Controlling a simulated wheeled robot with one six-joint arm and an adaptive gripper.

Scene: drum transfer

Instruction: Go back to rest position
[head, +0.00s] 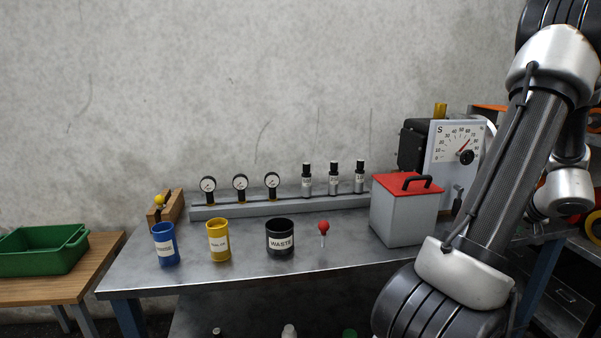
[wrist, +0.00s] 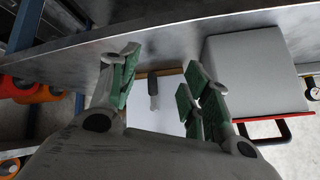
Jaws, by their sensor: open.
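My gripper (wrist: 162,66) shows in the wrist view with its green-padded fingers apart. Nothing is held between them. Beyond the gap is a white panel (wrist: 143,116) with a small dark and light grey lever (wrist: 153,88). The grey box (wrist: 252,75) with a red lid is to the right of the fingers, apart from them. In the head view my arm fills the right side, and my gripper is out of sight. There the red-lidded box (head: 404,219) stands on the metal bench (head: 225,280), beside a dial panel (head: 456,145) marked S.
Blue (head: 165,246), yellow (head: 218,241) and black WASTE (head: 280,238) cups line the bench front. A red-knobbed piece (head: 323,230) stands right of them. Gauges (head: 240,183) and small black-topped cylinders (head: 333,176) stand behind. A green tray (head: 42,252) is far left.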

